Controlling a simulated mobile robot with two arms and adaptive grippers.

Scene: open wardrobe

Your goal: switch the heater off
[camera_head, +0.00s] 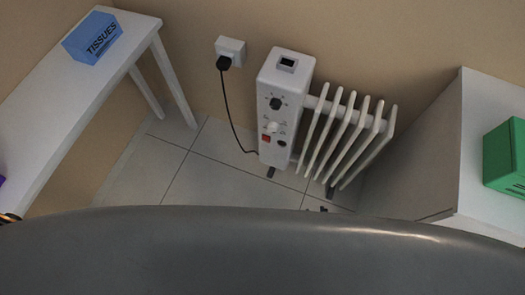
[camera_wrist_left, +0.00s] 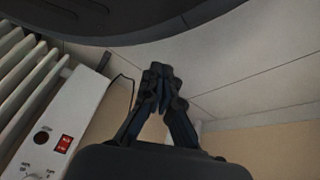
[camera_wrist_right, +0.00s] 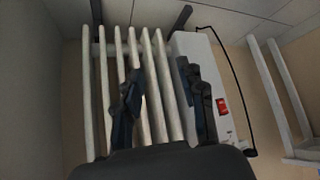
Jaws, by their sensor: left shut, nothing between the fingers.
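The white heater (camera_head: 286,72) stands on the floor by the wall, with its ribs on the right. Its front panel has dark and light knobs and a red switch (camera_head: 266,138). The red switch also shows in the left wrist view (camera_wrist_left: 64,144) and in the right wrist view (camera_wrist_right: 222,107). My left gripper (camera_wrist_left: 158,72) is shut and empty, to the right of the panel in its view. My right gripper (camera_wrist_right: 160,72) is open and empty, in front of the ribs and panel edge. Only small dark tips of it (camera_head: 318,209) show in the head view.
A black plug sits in the wall socket (camera_head: 230,48), its cord hanging to the floor. A white table (camera_head: 70,90) with a blue tissue box (camera_head: 93,37) is at left. A white cabinet (camera_head: 445,130) with a green box (camera_head: 506,157) is at right. My grey body hides the foreground.

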